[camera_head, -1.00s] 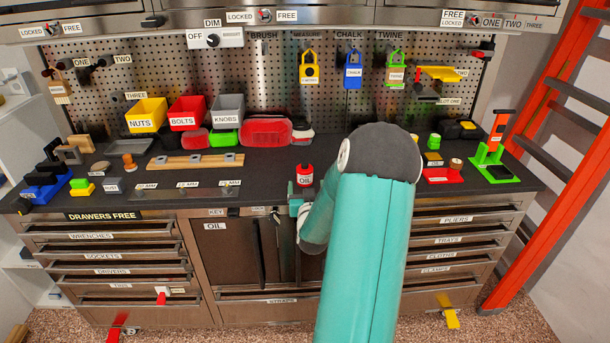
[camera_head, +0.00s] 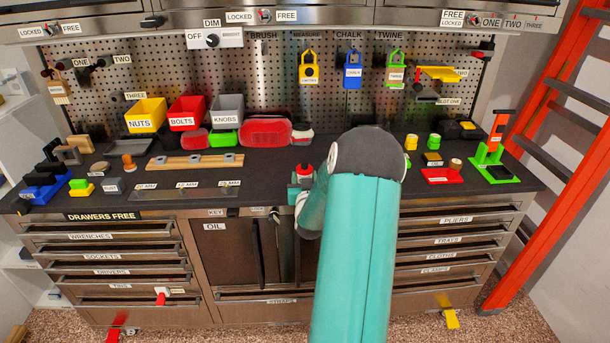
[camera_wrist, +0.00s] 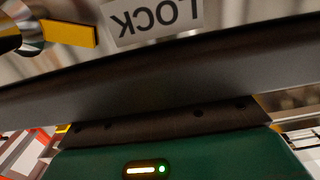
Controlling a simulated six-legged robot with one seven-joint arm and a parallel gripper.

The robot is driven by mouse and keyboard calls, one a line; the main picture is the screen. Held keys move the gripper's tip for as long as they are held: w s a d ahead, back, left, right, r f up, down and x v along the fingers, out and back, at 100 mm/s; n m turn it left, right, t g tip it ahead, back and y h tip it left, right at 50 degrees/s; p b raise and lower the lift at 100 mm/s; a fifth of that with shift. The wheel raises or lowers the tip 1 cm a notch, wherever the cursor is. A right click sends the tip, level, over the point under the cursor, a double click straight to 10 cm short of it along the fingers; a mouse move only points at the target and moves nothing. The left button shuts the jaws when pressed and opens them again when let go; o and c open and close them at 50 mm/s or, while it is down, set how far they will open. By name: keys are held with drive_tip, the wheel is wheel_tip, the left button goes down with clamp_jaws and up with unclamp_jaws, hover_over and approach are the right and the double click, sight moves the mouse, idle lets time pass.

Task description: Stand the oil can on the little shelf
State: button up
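The oil can (camera_head: 304,169) is a small red can at the front middle of the dark worktop in the head view. Its lower part is hidden by my gripper. My gripper (camera_head: 296,188) is at the worktop's front edge, just in front of and overlapping the can. The fingertips are too small and covered to show whether they touch or hold it. The wrist view shows my green gripper body below a dark bar, and no can. An OIL label (camera_head: 215,226) is on the dark cabinet front below the worktop. I cannot make out the little shelf.
A LOCK label (camera_wrist: 153,17) and a yellow lever (camera_wrist: 68,34) are close in the wrist view. Bins, a wooden rack (camera_head: 195,162) and a red case (camera_head: 266,131) stand behind and left of the can. A red tray (camera_head: 441,176) is to the right.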

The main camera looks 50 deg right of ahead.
sight(305, 167)
drive_tip(key=shift+c, duration=1.2)
drive_tip(key=shift+r, duration=2.05)
